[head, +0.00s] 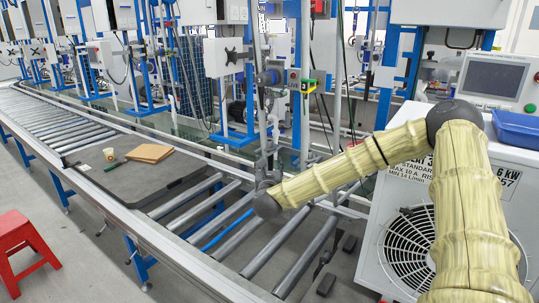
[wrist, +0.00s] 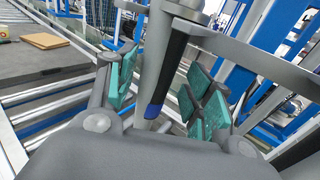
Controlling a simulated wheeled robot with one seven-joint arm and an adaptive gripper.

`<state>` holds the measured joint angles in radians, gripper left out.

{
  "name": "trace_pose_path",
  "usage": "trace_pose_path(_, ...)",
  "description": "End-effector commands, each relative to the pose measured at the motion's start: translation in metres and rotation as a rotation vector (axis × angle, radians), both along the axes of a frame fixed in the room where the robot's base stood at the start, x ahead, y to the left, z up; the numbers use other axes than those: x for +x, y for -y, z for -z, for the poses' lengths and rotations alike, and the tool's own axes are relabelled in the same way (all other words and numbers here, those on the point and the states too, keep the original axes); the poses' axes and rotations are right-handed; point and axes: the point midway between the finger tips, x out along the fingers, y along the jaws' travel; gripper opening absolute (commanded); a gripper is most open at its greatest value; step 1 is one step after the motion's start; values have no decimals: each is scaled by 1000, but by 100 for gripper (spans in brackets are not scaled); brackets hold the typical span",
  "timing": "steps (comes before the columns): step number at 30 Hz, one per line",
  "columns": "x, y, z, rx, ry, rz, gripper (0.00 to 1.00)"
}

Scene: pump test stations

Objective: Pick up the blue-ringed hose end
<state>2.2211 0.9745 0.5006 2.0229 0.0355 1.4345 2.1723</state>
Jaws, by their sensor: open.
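The blue-ringed hose end (wrist: 168,75) shows in the wrist view as a dark, tilted tube with a blue ring (wrist: 153,110) at its lower end. It appears between the teal finger pads of my gripper (wrist: 158,88), with visible gaps on both sides. My gripper is open and holds nothing. In the head view, my gripper (head: 270,165) is above the rollers, beside the blue frame posts. I cannot make out the hose end there.
A roller conveyor (head: 203,200) runs below. A dark mat (head: 125,180) on it carries a cardboard piece (head: 150,153) and a small cup (head: 109,154). A grey bar (wrist: 235,45) crosses close to my right fingers. A white cabinet (head: 375,215) stands at right. A red stool (head: 25,240) is at left.

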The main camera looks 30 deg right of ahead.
Motion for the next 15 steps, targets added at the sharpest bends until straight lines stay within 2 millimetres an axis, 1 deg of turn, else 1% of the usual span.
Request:
trace_pose_path(1, 6, 4, -3, -2, 0, 2, 52)
trace_pose_path(3, 12, 7, -2, -2, 0, 0, 52)
trace_pose_path(6, 17, 10, -1, -1, 0, 0, 52)
trace_pose_path(14, 18, 11, 0, 0, 0, 0, 52)
trace_pose_path(15, 18, 11, 0, 0, 0, 0, 44)
